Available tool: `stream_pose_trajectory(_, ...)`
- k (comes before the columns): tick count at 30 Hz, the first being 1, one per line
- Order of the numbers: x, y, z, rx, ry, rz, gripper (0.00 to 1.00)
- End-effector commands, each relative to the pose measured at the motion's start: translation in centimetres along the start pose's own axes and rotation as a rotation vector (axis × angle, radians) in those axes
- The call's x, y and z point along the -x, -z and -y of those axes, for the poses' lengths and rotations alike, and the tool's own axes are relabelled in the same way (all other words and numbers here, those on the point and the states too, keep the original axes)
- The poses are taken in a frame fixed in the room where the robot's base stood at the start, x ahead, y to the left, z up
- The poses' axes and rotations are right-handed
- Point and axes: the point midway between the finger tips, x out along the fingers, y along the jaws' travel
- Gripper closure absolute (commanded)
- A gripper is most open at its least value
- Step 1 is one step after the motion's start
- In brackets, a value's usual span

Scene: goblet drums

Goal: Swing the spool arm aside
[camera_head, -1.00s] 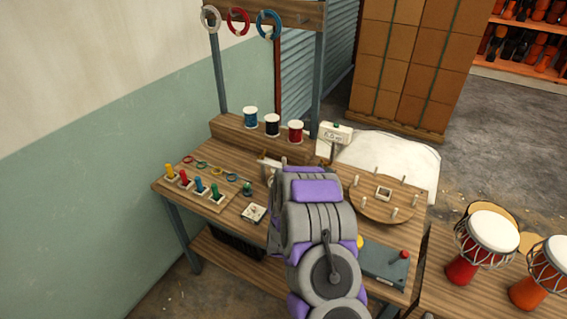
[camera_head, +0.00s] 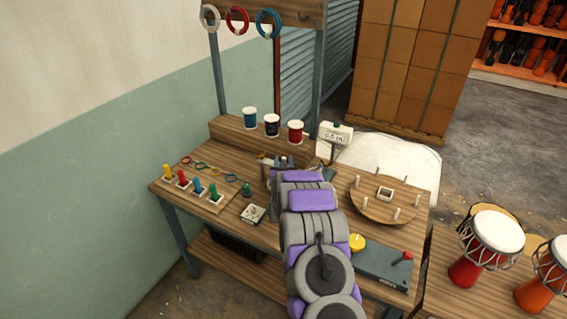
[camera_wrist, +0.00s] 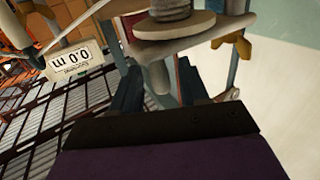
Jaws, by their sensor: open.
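In the wrist view a spool (camera_wrist: 170,10) sits on a pale round flange (camera_wrist: 175,25), close in front of my gripper (camera_wrist: 158,88). A short pale peg (camera_wrist: 159,77) hangs below the flange, between my two dark fingers. The fingers are apart, and I cannot tell whether either touches the peg. Which part is the spool arm is not clear. In the head view my gripper (camera_head: 283,163) is at the back middle of the workbench (camera_head: 230,220), beside a grey upright part (camera_head: 265,172). My own arm hides much of that spot.
A white display box (camera_head: 335,133) stands right of my gripper; it also shows in the wrist view (camera_wrist: 75,58). Three thread spools (camera_head: 272,126) stand on the back shelf. A pegged round board (camera_head: 385,197) lies right of my arm, and coloured pegs (camera_head: 190,187) stand left.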

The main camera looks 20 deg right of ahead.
Motion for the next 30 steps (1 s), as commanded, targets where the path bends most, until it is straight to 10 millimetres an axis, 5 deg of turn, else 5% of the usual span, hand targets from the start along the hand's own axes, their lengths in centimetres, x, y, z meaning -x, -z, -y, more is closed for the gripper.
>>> stream_pose_trajectory(14,-1.01,0.15,0.0,0.0,0.0,-0.002,0.56)
stream_pose_trajectory(30,-0.99,0.1,0.0,0.0,0.0,-0.001,1.0)
